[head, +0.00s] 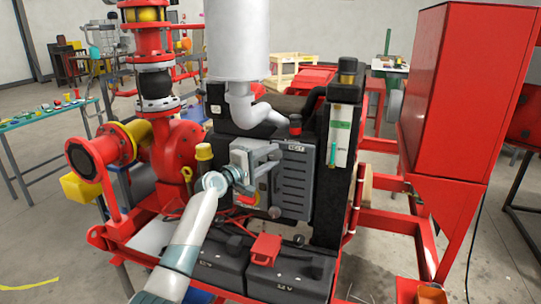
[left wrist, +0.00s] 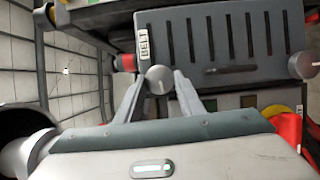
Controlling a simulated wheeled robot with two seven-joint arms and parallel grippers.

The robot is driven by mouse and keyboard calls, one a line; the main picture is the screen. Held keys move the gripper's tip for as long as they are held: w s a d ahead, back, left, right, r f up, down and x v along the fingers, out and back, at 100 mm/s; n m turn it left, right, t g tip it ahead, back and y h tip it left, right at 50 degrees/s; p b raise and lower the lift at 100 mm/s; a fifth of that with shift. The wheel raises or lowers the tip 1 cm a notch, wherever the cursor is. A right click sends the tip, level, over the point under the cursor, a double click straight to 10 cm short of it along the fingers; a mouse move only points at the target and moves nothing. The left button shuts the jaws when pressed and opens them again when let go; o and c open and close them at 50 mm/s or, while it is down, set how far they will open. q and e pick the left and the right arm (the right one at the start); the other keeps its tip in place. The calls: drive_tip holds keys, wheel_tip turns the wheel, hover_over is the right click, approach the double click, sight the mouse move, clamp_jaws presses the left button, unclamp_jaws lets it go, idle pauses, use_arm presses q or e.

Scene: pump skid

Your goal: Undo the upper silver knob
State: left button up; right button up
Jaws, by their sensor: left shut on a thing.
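The grey slotted cover (head: 292,182) with the BELT label stands upright on the front of the machine. The upper silver knob (left wrist: 159,79) shows in the left wrist view as a round cap between my fingertips, at the cover's edge near the label. My left gripper (head: 275,161) is shut on this knob; it also shows in the left wrist view (left wrist: 160,83). In the head view the fingers hide the knob. A lower silver knob (head: 274,212) sits at the cover's lower left corner and also shows in the left wrist view (left wrist: 302,65). My right gripper is out of view.
A yellow-capped filler (head: 204,153) stands just left of my gripper. A white exhaust pipe (head: 247,105) hangs above. Black batteries (head: 288,275) and a red box (head: 265,249) lie below. A red cabinet (head: 460,90) stands at the right.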

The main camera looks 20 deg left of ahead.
use_arm(q)
drive_tip(key=m+g+p, duration=0.1)
drive_tip(key=m+p, duration=0.1)
drive_tip(key=m+y+p, duration=0.1)
drive_tip(key=m+p, duration=0.1)
drive_tip(key=shift+r+m+g, duration=0.4)
drive_tip(key=m+p, duration=0.1)
drive_tip(key=m+y+p, duration=0.1)
drive_tip(key=p, duration=0.1)
drive_tip(key=shift+d+r+m+g+y, duration=0.1)
drive_tip(key=shift+d+m+g+y, duration=0.1)
drive_tip(key=shift+m+g+y, duration=0.15)
drive_tip(key=m+p, duration=0.1)
drive_tip(key=m+y+p, duration=0.1)
drive_tip(key=shift+d+m+g+y+p, duration=0.15)
drive_tip(key=shift+m+g+y+p, duration=0.1)
drive_tip(key=shift+p, duration=0.1)
drive_tip(key=m+y+p, duration=0.1)
drive_tip(key=m, duration=0.1)
drive_tip(key=shift+d+m+y+p, duration=0.1)
drive_tip(key=shift+m+y+p, duration=0.2)
drive_tip(key=shift+y+p, duration=0.1)
drive_tip(key=shift+d+m+y+p, duration=0.1)
drive_tip(key=shift+m+y+p, duration=0.3)
drive_tip(key=shift+m+y, duration=0.45)
drive_tip(key=o, duration=1.1)
drive_tip(key=shift+c, duration=0.2)
drive_tip(key=shift+s, duration=0.15)
